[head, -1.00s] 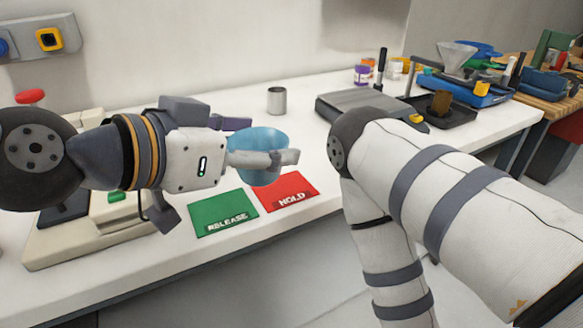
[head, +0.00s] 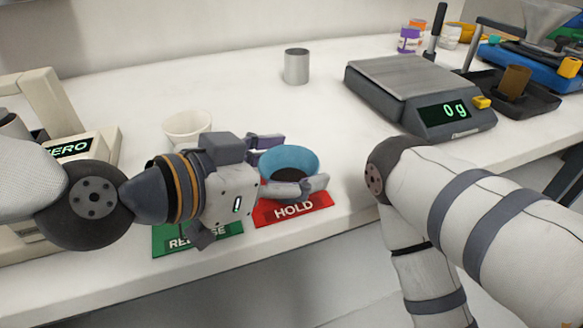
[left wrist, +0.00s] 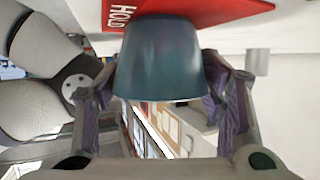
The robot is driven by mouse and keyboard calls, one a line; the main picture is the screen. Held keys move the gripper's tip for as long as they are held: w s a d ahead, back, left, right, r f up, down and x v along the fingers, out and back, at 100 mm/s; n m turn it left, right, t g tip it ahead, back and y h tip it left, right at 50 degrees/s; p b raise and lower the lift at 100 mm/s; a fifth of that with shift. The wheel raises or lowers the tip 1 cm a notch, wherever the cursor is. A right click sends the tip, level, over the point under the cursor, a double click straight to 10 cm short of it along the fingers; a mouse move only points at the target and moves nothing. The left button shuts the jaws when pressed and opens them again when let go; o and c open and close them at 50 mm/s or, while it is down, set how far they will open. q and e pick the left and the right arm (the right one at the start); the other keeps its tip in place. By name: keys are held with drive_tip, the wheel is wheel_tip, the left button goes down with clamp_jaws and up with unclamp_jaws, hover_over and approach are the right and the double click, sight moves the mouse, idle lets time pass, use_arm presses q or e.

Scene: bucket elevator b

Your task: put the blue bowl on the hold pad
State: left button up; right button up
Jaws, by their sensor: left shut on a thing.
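The blue bowl (head: 288,160) is upright with dark contents inside. My left gripper (head: 296,166) is shut on it, one finger at its far side and one at its near side. The bowl is over the red hold pad (head: 293,211), toward its back edge. In the left wrist view the bowl (left wrist: 160,60) sits between both fingers, its narrow base against or very close to the red pad (left wrist: 225,12). I cannot tell whether it touches. The right arm shows, but its gripper is out of view.
The green release pad (head: 190,241) lies left of the hold pad, partly behind my gripper. A white cup (head: 188,128) stands behind my left wrist. A grey metal cup (head: 297,66) and a scale reading 0 g (head: 420,95) stand farther back. The bench between them is clear.

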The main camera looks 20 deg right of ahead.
use_arm(q)
drive_tip(key=shift+s+a+r, duration=0.1)
drive_tip(key=shift+s+a, duration=0.1)
drive_tip(key=shift+s, duration=0.2)
drive_tip(key=shift+a, duration=0.15)
drive_tip(key=shift+w, duration=0.25)
drive_tip(key=o, duration=1.3)
drive_tip(key=shift+o, duration=1)
